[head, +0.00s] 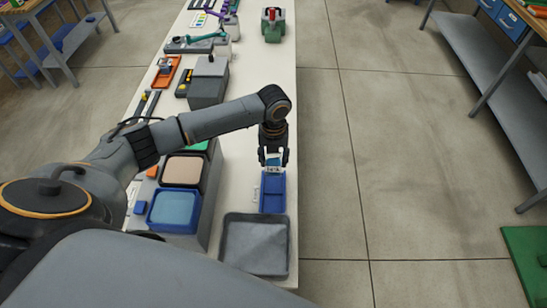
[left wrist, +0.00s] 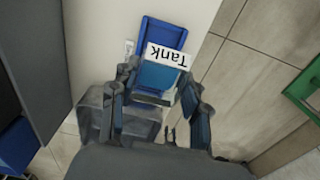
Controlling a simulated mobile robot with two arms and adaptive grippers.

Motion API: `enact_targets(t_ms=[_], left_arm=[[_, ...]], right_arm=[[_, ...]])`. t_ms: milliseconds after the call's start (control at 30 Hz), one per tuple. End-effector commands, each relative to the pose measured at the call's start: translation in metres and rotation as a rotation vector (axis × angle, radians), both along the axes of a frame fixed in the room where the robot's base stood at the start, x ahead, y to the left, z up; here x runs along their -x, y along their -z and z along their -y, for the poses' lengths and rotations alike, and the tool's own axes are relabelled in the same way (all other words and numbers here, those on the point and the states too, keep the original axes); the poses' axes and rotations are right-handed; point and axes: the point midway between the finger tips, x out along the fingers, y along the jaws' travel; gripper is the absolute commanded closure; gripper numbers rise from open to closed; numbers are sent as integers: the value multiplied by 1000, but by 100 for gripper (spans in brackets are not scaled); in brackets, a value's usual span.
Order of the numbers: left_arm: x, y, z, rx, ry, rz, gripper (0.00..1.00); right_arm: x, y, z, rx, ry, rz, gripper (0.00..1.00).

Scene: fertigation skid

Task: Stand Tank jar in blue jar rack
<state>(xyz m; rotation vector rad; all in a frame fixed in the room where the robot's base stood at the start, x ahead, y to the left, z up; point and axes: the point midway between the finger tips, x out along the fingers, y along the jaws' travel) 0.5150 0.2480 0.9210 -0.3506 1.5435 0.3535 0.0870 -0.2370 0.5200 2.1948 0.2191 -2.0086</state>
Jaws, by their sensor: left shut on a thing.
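The Tank jar (left wrist: 158,76) shows in the left wrist view with blue contents and a white label reading "Tank", upside down in that picture. My left gripper (left wrist: 155,100) is shut on it. In the head view the gripper (head: 273,158) points down over the far end of the blue jar rack (head: 272,197), with the jar's pale label (head: 273,168) just below the fingers. The rack also shows in the left wrist view (left wrist: 163,33), behind the jar. I cannot tell whether the jar's base touches the rack. The near part of the rack looks empty. My right gripper is not in view.
A grey tray (head: 255,245) lies on the bench just nearer than the rack. Tubs with blue (head: 174,209) and peach (head: 183,169) contents stand left of it. The bench's right edge runs close beside the rack, with open floor beyond.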

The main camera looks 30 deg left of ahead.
Motion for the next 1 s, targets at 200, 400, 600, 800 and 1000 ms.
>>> enact_targets(t_ms=[200,400,600,800,1000], left_arm=[[0,28,0,0,0,0,88],[0,48,0,0,0,0,88],[0,64,0,0,-1,0,88],[0,72,0,0,0,0,88],[0,72,0,0,0,0,88]], right_arm=[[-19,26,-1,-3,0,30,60],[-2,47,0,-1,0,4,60],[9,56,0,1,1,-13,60],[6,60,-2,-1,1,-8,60],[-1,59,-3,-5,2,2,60]])
